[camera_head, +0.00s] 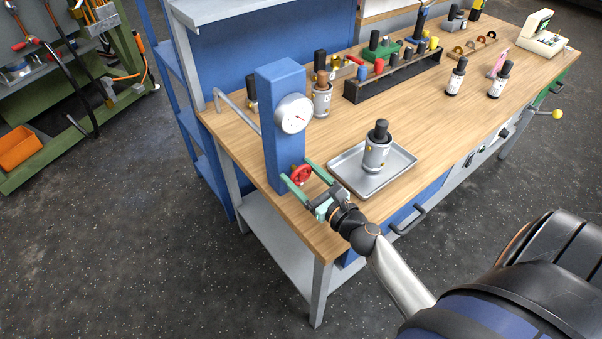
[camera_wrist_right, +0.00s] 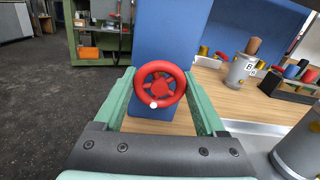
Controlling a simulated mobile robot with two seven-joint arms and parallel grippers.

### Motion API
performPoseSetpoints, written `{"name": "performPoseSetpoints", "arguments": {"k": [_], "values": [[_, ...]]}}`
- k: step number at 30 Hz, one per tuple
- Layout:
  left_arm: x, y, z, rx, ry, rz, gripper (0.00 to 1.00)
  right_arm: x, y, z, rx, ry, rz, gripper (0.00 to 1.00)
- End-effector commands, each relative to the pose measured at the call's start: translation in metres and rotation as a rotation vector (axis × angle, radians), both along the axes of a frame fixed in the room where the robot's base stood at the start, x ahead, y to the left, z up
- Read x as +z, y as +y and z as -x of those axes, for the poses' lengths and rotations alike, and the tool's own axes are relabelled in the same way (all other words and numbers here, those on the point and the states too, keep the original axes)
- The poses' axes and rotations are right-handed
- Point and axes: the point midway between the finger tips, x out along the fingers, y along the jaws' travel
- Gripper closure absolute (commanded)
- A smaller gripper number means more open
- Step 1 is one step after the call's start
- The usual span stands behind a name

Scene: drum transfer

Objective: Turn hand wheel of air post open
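The air post (camera_head: 281,133) is a blue upright box at the near left corner of the bench, with a round white gauge (camera_head: 294,114) on its front. Its red hand wheel (camera_head: 301,174) sits low on the front face. My right gripper (camera_head: 301,178) is open, with its green fingers on either side of the wheel. In the right wrist view the wheel (camera_wrist_right: 161,84) lies between the two fingers, with a white dot near its lower rim. I cannot tell whether the fingers touch it. My left gripper is not in view.
A metal tray (camera_head: 407,160) holding a grey canister (camera_head: 376,152) stands just right of the post. Behind are another canister (camera_head: 321,99) and a dark rack (camera_head: 393,79) of small coloured items. The bench's front strip right of the tray is clear.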

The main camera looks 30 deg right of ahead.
Motion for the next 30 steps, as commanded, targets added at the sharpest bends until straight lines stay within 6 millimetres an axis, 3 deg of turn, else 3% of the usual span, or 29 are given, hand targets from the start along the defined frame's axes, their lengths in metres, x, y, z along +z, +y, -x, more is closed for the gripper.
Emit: {"name": "performPoseSetpoints", "arguments": {"k": [2,13,22,30], "values": [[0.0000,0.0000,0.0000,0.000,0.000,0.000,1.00,0.0000,0.0001,0.0002,0.000,0.000,0.000,0.41],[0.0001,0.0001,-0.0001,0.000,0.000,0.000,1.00,0.0000,0.0002,0.0002,0.000,0.000,-0.001,0.82],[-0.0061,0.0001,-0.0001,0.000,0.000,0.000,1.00,-0.0009,0.0002,0.0003,0.000,-0.010,0.128,0.82],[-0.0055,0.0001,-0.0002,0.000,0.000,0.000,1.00,-0.0003,0.0001,0.0003,0.000,-0.010,0.142,0.82]]}}
